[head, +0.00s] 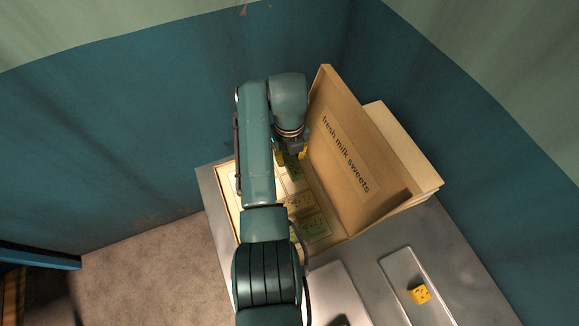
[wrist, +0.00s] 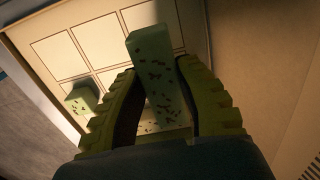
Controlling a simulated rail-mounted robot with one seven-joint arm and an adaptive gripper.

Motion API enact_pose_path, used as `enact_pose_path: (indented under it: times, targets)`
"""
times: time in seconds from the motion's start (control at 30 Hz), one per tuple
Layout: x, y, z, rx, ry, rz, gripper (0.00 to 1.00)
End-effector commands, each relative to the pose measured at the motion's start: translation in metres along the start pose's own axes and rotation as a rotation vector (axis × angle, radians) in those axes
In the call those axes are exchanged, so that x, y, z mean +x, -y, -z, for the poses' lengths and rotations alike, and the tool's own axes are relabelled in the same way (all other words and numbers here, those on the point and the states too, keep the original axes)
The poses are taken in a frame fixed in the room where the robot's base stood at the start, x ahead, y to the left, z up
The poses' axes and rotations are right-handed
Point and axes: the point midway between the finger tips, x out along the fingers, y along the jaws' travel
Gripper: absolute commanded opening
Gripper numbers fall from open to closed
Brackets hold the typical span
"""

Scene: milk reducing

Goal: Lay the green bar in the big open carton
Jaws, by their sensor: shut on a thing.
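The big open carton (head: 228,212) stands on a grey table, its lid (head: 345,150) raised on the right and marked "fresh milk sweets". My gripper (head: 292,158) is over the carton's far part, partly hidden by my arm. In the wrist view my gripper (wrist: 158,72) is shut on the green bar (wrist: 158,58), a long pale green block with dark specks, one finger on each side. The bar is over the carton's floor of pale squares (wrist: 62,54). Whether it touches the floor, I cannot tell.
A smaller green speckled piece (wrist: 81,100) sits left of the bar in the wrist view. Green speckled pieces (head: 313,227) lie in the carton's near part. A yellow block (head: 420,294) sits in a shallow tray (head: 396,263) at the lower right. The lid stands close beside my gripper.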

Motion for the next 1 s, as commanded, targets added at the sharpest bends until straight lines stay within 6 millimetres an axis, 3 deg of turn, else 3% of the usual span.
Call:
enact_pose_path:
  times: [0.23,0.6,0.63,0.7,1.0]
  targets:
    - [0.045,0.000,0.000,-0.001,0.000,0.000,0.00]
    - [0.051,0.000,0.000,-0.002,0.002,0.001,0.00]
    - [0.050,0.000,0.000,-0.002,0.002,0.001,0.40]
    - [0.050,0.000,0.000,-0.002,0.002,0.001,0.54]
    - [0.049,0.000,0.000,-0.002,0.002,0.001,0.55]
